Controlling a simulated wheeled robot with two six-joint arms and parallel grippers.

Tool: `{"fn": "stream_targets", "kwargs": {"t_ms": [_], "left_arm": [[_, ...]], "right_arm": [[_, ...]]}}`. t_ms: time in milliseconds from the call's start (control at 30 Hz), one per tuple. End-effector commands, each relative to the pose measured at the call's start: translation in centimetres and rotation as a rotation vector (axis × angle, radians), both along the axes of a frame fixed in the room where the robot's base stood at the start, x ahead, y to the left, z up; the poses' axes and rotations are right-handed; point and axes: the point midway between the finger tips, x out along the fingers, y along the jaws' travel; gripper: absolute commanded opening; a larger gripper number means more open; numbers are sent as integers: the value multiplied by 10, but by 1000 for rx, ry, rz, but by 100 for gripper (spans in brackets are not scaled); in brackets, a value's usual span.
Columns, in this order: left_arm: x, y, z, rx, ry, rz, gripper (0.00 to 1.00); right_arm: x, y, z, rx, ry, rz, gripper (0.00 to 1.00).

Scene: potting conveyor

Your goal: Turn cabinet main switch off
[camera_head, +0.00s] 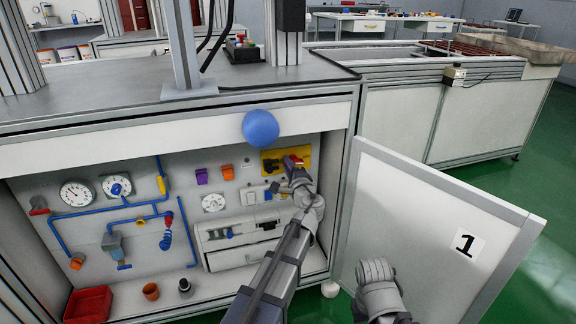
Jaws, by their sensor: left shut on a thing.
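The cabinet (140,185) is open at the front, and its back panel carries gauges, pipes and switches. The main switch (292,161) is a red piece on a yellow plate (304,154) at the right of that panel. My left gripper (297,172) reaches into the cabinet and is shut on the main switch. The gripper covers part of the switch, so its exact turn angle is hard to tell. My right gripper (375,272) is in front of the open door, away from the switch, and its jaws cannot be made out.
The cabinet door (430,220), marked 1, stands open on the right. A blue ball (261,127) shows at the cabinet's upper edge. Inside, a white drawer unit (235,240) sits below my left gripper.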

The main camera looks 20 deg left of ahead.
Motion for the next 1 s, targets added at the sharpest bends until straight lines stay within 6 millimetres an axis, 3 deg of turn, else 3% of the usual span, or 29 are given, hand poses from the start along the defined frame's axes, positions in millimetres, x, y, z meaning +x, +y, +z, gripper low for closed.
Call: {"fn": "stream_targets", "kwargs": {"t_ms": [400, 967, 1000], "left_arm": [[-2, 0, -5, -136, -91, 1, 0], [-2, 0, -6, -157, -104, 1, 0], [-2, 0, -6, -156, -103, 1, 24]], "right_arm": [[0, 0, -5, 0, 0, 0, 50], [0, 0, -5, 0, 0, 0, 50], [0, 0, -5, 0, 0, 0, 50]]}}
